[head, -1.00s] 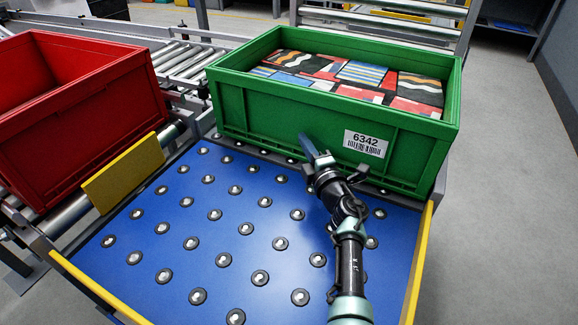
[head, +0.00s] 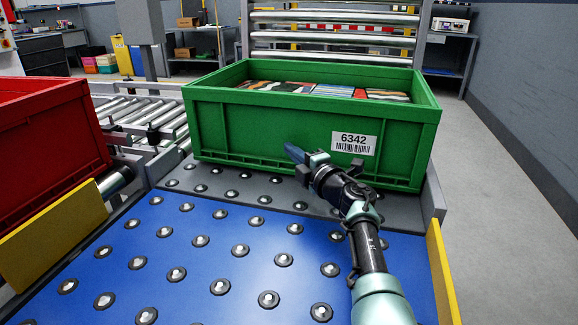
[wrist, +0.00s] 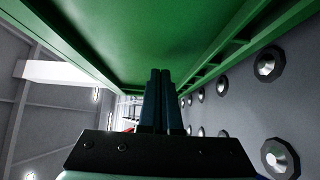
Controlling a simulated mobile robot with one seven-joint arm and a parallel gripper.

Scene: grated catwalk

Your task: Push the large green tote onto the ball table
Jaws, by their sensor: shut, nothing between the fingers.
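The large green tote (head: 250,130) bears the label 6342 and holds boxes with patterned tops (head: 320,90). It sits upright at the far end of the ball table (head: 200,265), on a grey strip with ball casters beyond the blue surface. My gripper (head: 291,152) is shut and empty, its fingertips at the tote's front wall, left of the label. The wrist view shows the two fingers (wrist: 158,75) together beside the green wall (wrist: 170,40); I cannot tell whether they touch it. The tote's underside and far base are hidden.
A red tote (head: 45,145) stands at the left, behind a yellow plate (head: 50,230). A roller conveyor (head: 140,110) runs behind it. A yellow-edged side rail (head: 440,270) borders the table at the right. More rollers (head: 330,38) stand behind the green tote. The blue surface is clear.

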